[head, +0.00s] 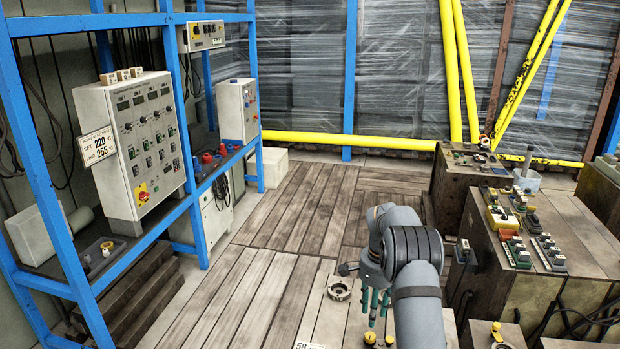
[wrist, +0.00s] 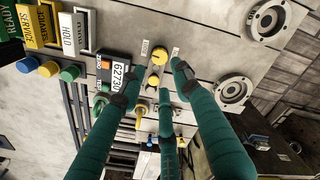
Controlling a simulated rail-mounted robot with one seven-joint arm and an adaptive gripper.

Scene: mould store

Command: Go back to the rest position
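My gripper (head: 372,312) hangs with its green fingers pointing down, right of centre in the head view, at the end of my grey arm. In the wrist view my gripper (wrist: 154,88) has its dark-tipped green fingers spread apart, with nothing seen held between them. Past the fingertips is a panel with a yellow knob (wrist: 159,56) and a counter reading 62730 (wrist: 121,75). I cannot tell how far the fingertips are from the panel.
A control cabinet (head: 134,145) stands on a blue rack (head: 58,235) at left. Machine blocks (head: 540,232) with switches stand at right. A round metal ring (head: 339,290) lies left of my gripper. The plank floor (head: 290,215) behind is clear. Yellow bars (head: 350,140) cross the back.

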